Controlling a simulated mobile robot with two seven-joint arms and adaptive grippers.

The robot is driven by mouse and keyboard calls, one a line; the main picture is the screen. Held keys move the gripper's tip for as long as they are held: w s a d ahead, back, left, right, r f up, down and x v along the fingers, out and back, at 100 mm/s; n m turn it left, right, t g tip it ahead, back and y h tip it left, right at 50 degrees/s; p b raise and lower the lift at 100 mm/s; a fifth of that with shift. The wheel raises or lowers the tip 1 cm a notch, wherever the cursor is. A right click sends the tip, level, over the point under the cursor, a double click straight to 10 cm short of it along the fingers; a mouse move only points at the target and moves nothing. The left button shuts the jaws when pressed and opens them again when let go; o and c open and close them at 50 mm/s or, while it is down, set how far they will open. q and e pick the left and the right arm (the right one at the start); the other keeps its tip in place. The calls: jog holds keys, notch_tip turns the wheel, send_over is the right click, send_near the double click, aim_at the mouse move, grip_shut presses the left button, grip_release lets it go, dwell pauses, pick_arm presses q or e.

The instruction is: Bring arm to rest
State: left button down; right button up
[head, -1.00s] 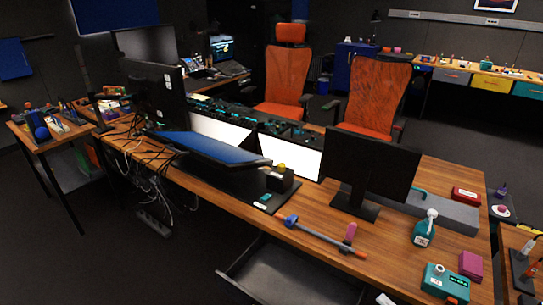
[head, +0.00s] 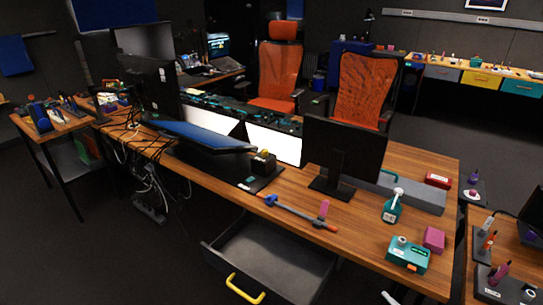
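Neither of my grippers shows clearly in the head view. A small pale piece (head: 390,298) shows at the bottom edge, and I cannot tell what it is. On the wooden desk (head: 415,165) a small black box (head: 263,163) with a yellowish top stands on a dark mat, beside the tilted blue-backed panel (head: 205,136). Nothing of mine is seen touching the box or the panel.
A grey drawer (head: 270,258) with a yellow handle (head: 245,289) stands open below the desk's front edge. A black monitor (head: 343,150), a teal bottle (head: 393,207), a teal box (head: 408,255) and a pink box (head: 433,239) stand on the desk. Dark floor at lower left is clear.

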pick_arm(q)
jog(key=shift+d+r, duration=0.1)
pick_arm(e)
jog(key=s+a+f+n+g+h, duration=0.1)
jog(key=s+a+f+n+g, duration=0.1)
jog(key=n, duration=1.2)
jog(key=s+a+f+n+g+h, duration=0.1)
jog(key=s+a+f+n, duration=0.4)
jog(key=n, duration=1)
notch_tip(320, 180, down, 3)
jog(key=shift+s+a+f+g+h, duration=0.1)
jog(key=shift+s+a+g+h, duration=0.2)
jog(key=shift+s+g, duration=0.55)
